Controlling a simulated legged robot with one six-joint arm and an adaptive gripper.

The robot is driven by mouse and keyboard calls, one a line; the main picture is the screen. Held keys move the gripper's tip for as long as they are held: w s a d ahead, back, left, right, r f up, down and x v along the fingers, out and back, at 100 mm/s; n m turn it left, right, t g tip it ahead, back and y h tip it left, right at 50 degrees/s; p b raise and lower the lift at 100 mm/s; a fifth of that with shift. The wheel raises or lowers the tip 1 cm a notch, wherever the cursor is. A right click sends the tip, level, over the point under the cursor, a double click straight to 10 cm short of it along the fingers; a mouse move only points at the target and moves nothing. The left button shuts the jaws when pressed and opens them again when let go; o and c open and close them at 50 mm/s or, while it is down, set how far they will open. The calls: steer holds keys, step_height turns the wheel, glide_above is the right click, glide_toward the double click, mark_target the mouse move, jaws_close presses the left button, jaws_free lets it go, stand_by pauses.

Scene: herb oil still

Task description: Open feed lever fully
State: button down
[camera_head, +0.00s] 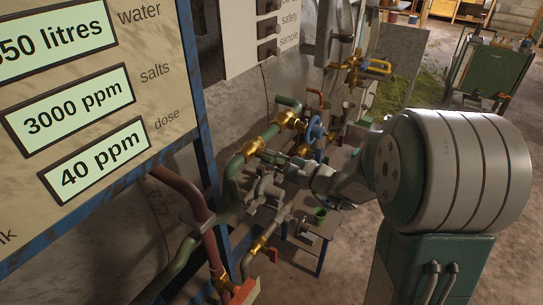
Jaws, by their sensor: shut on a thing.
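My arm reaches in from the right, and my gripper (266,188) is at the pipework in the middle of the head view. Its grey fingers are shut among the pipes, below and left of a blue handwheel (315,130). I take the thing in the jaws to be the feed lever, but the fingers and nearby pipes hide it. I cannot read its angle. A green pipe (236,172) with brass fittings (252,148) runs just behind and above the fingers.
An orange-red lever (315,96) and a yellow lever (378,66) stand above and behind. A brass valve (258,243) with a red handle (273,255) is below. A sign board (165,70) fills the left. A low table (322,250) holds a green cup (320,214).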

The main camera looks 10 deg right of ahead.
steer(key=n, duration=0.3)
steer(key=f+n, duration=0.1)
steer(key=shift+s+a+f+n, duration=0.1)
steer(key=shift+s+a+n, duration=0.15)
steer(key=shift+n, duration=0.05)
steer(key=shift+f+n, duration=0.3)
steer(key=shift+n, duration=0.6)
steer(key=shift+f+n, duration=0.25)
steer(key=shift+n, duration=0.65)
steer(key=shift+s+f, duration=0.1)
steer(key=shift+f, duration=0.05)
steer(key=c, duration=0.6)
jaws_free()
steer(key=shift+c, duration=0.2)
steer(key=shift+a, duration=0.1)
steer(key=shift+r, duration=0.2)
steer(key=shift+s+d, duration=0.2)
steer(key=shift+d, duration=0.15)
steer(key=v, duration=1.1)
